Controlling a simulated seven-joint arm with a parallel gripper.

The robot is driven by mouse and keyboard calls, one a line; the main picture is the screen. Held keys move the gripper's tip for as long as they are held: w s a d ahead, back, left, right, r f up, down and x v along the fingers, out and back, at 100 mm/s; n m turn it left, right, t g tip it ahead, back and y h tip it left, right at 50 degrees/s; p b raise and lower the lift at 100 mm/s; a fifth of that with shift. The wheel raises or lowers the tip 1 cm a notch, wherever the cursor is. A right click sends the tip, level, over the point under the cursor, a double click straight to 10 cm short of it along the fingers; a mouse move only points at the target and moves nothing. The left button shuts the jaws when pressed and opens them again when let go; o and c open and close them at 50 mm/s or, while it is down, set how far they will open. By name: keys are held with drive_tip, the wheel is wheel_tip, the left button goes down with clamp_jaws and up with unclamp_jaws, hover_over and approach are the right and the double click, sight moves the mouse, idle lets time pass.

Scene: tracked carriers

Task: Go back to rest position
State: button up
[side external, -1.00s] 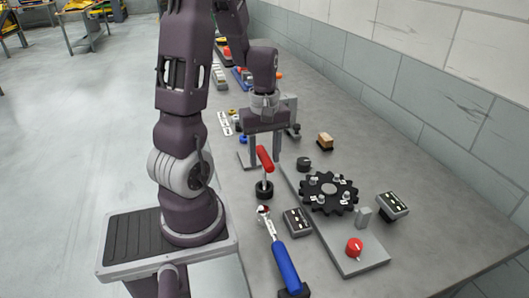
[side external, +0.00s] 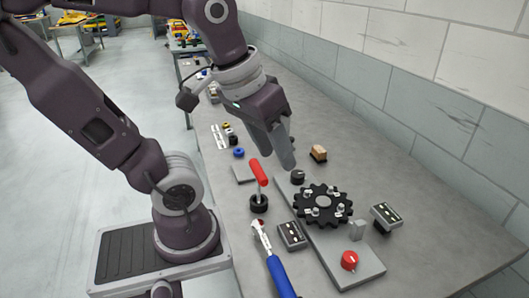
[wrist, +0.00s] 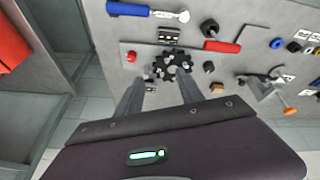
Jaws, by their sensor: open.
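My gripper (side external: 284,147) is raised above the bench, with its fingers pointing down and to the right. It is open and empty. A black toothed wheel (side external: 323,203) lies on a grey plate (side external: 344,267) with a red knob (side external: 349,261); the wheel also shows in the wrist view (wrist: 172,67). In the side view the gripper is up and left of the wheel, apart from it.
A red-handled tool (side external: 258,172) stands upright in a black holder. A blue-handled tool (side external: 280,277) lies in front. Switch boxes (side external: 291,235) and a wooden block (side external: 318,153) are near the plate. A clamp (wrist: 265,82) shows in the wrist view. A block wall (side external: 420,95) borders the bench.

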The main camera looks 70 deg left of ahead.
drive_tip(key=s+d+m, duration=0.1)
drive_tip(key=m, duration=0.1)
drive_tip(key=s+d+m+t, duration=0.1)
drive_tip(key=d, duration=0.1)
drive_tip(key=shift+s+f+m, duration=0.1)
drive_tip(key=shift+s+m, duration=0.1)
drive_tip(key=shift+m, duration=0.2)
idle(0.7)
